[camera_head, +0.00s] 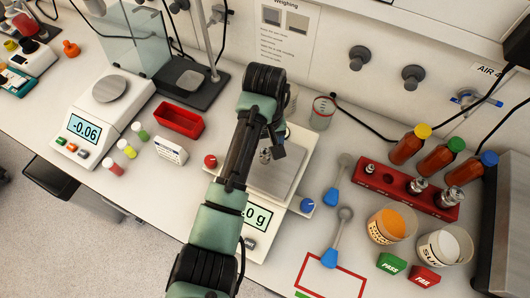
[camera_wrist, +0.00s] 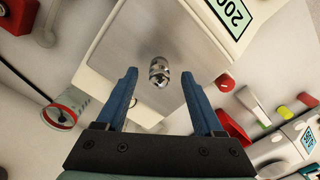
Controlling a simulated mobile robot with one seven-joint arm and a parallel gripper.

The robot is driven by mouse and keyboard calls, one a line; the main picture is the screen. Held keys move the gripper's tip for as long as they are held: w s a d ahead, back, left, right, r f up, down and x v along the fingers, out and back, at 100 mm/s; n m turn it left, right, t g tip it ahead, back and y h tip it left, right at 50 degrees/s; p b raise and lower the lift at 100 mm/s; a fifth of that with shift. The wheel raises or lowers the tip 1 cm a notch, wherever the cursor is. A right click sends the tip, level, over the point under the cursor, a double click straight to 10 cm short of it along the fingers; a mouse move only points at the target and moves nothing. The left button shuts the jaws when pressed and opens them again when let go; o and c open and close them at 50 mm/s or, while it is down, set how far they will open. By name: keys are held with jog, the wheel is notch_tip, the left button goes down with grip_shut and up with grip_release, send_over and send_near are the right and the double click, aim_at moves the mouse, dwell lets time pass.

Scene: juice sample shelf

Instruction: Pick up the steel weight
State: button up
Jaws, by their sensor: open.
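A small shiny steel weight (camera_wrist: 158,72) stands on the metal pan (camera_wrist: 125,45) of a balance. In the head view the weight (camera_head: 265,155) is partly hidden by my arm. My gripper (camera_wrist: 160,78) is open, with its blue fingers pointing toward the pan. In the wrist view the weight shows between the fingertips, apart from both. How far the fingertips are above it I cannot tell. Other steel weights (camera_head: 418,186) sit in a red rack (camera_head: 388,183) to the right.
A glass beaker with a red rim (camera_head: 322,112) stands behind the balance. A red tray (camera_head: 180,121) and small capped vials (camera_head: 126,148) lie to its left. Blue-ended spoons (camera_head: 337,228) lie to its right. Capped bottles (camera_head: 410,145) stand behind the rack.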

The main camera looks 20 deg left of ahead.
jog(key=shift+f, duration=1.35)
jog(key=shift+w, duration=0.1)
grip_shut()
